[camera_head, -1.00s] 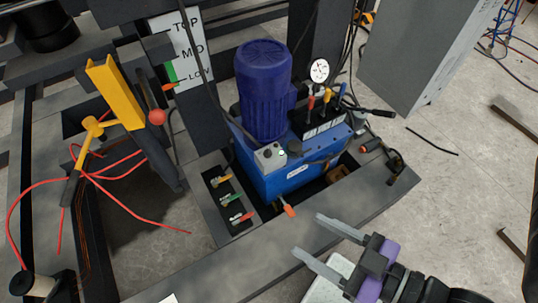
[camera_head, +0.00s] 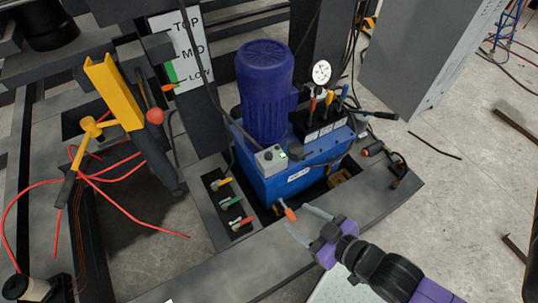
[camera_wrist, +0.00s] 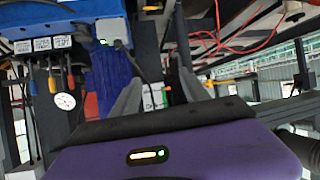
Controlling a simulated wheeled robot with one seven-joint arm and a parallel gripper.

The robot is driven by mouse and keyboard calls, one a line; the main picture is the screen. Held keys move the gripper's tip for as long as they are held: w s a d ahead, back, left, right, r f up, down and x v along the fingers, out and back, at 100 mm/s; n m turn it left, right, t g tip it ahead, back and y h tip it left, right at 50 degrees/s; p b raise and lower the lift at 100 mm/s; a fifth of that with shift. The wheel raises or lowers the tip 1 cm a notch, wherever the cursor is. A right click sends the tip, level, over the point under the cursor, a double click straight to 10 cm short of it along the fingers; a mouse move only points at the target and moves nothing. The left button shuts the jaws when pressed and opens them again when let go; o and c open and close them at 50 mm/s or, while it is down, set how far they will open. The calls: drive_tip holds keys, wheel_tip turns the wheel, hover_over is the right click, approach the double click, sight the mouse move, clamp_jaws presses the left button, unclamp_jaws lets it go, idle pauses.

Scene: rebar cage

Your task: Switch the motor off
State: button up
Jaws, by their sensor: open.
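The blue ribbed motor (camera_head: 264,90) stands upright on a blue pump unit. A small grey switch box (camera_head: 270,159) with a dark knob and a lit green light (camera_head: 284,155) sits at its front. My gripper (camera_head: 297,205) is open and empty, below and right of the box, apart from it. Its fingers overlap an orange-tipped lever (camera_head: 290,214) in the picture; I cannot tell whether they touch it. The wrist view shows the motor (camera_wrist: 97,85), the box (camera_wrist: 112,27) and the green light (camera_wrist: 103,42) upside down, beyond my open fingers.
A pressure gauge (camera_head: 321,72) and several coloured levers (camera_head: 328,99) stand right of the motor. A panel of small coloured valves (camera_head: 230,203) lies left of the pump. A yellow bracket (camera_head: 115,92) and red cables (camera_head: 130,207) are further left. A grey cabinet (camera_head: 415,55) stands right.

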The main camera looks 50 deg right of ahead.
drive_tip(key=w+d+f+m+g+h+b, duration=0.2)
drive_tip(key=w+d+f+m+g, duration=0.1)
drive_tip(key=w+d+f, duration=0.65)
drive_tip(key=m+g+y+b, duration=0.4)
drive_tip(key=m+g+b, duration=0.35)
drive_tip(key=m, duration=0.35)
hover_over(269, 153)
drive_tip(key=shift+s+d+f+g+p, duration=0.15)
drive_tip(key=shift+f+g+p, duration=0.1)
drive_tip(key=shift+f, duration=0.2)
drive_tip(key=shift+s+a+f+g+p, duration=0.1)
drive_tip(key=shift+f+g+p, duration=0.1)
drive_tip(key=shift+f, duration=0.2)
drive_tip(key=shift+w+f+b, duration=0.15)
drive_tip(key=shift+f+b, duration=0.15)
drive_tip(key=shift+f, duration=1.65)
drive_tip(key=shift+w+f+b, duration=0.15)
drive_tip(key=shift+f+b, duration=0.15)
drive_tip(key=shift+f, duration=1.6)
drive_tip(key=shift+c, duration=0.4)
clamp_jaws()
